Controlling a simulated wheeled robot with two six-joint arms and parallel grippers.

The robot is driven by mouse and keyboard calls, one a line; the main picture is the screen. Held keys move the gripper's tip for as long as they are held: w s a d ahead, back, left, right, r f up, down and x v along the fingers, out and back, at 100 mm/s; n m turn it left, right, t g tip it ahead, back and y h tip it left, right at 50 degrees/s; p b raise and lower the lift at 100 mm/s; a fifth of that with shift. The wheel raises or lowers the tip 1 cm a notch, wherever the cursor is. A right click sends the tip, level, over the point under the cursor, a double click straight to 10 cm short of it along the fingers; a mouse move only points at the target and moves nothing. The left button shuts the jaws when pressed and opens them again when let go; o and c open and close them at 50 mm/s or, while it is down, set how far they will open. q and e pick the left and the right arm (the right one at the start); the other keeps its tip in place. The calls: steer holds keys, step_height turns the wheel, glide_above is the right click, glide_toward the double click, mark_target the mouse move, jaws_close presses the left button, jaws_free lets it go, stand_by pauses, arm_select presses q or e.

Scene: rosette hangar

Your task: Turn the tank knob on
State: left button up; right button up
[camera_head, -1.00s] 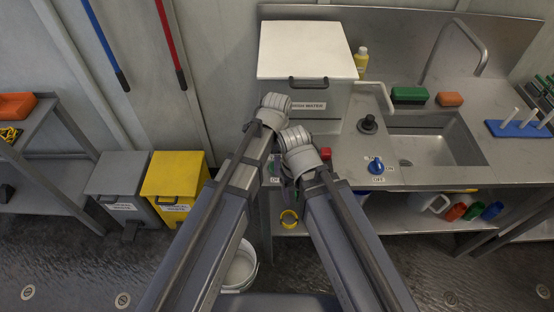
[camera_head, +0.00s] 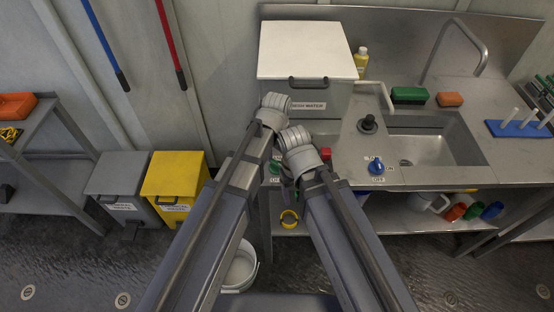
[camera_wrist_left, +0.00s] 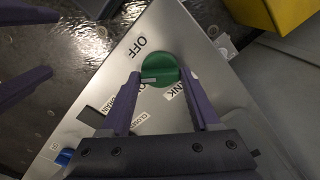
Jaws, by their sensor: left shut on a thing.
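The green tank knob (camera_wrist_left: 160,69) sits on a metal panel in the left wrist view, with an OFF label above left of it and a partly hidden label ending in "NK" below right. Its white pointer mark is turned toward the left. My left gripper (camera_wrist_left: 163,88) has one finger on each side of the knob and is shut on it. In the head view a bit of the green knob (camera_head: 274,167) shows beside my wrists; the left fingertips are hidden there. My right gripper (camera_wrist_left: 40,50) shows two spread fingers at the left edge of the wrist view, empty.
A white-lidded fresh water tank (camera_head: 306,50) stands behind my wrists. A red knob (camera_head: 325,153) and a blue knob (camera_head: 376,168) sit on the counter near the sink (camera_head: 430,150). A yellow bin (camera_head: 174,180) stands left; a white bucket (camera_head: 240,270) is on the floor below.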

mark_target(277, 162)
arm_select(q)
steer(key=n, duration=0.4)
steer(key=shift+n, duration=2.1)
steer(key=o, duration=1.4)
steer(key=shift+c, duration=0.2)
steer(key=shift+r, duration=0.1)
step_height(277, 162, up, 8)
steer(key=p, duration=0.8)
steer(key=shift+f, duration=0.2)
